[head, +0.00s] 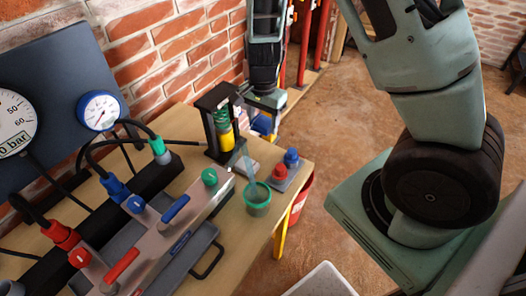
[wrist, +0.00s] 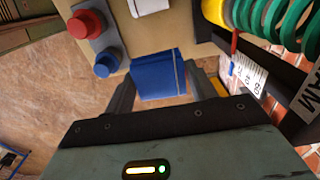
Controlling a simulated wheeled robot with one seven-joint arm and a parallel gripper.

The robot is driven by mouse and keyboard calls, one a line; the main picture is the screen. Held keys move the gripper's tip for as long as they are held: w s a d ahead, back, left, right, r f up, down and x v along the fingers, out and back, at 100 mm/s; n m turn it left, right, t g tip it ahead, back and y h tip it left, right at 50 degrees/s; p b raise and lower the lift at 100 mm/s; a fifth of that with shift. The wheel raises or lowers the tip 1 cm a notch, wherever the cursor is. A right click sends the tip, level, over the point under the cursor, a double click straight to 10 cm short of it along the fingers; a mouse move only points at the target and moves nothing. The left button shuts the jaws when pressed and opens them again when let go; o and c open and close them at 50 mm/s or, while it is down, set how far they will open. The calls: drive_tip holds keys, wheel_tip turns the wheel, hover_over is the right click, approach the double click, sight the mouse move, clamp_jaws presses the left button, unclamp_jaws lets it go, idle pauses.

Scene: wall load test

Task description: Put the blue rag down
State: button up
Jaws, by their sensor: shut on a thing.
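The blue rag (wrist: 158,75) is a flat, folded-looking blue piece with a pale line along its right side in the wrist view. My gripper (wrist: 160,84) is shut on it, with a dark finger on each side. In the head view the rag (head: 261,125) shows as a small blue patch below my gripper (head: 266,106), behind the bench's far end. I cannot tell whether the rag touches the bench.
A spring stand (head: 217,124) with a yellow cylinder stands close to my gripper. A red and blue button box (head: 286,171) and a green cup (head: 257,197) stand on the wooden bench (head: 238,250). A red bucket (head: 300,199) is beside the bench. A brick wall runs behind.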

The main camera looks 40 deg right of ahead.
sight(263, 152)
wheel_tip(263, 152, down, 10)
drive_tip(key=shift+r+b, duration=0.25)
drive_tip(key=shift+b, duration=0.1)
drive_tip(key=shift+f, duration=0.1)
drive_tip(key=shift+f, duration=0.1)
drive_tip(key=o, duration=1)
drive_tip(key=shift+c, duration=0.2)
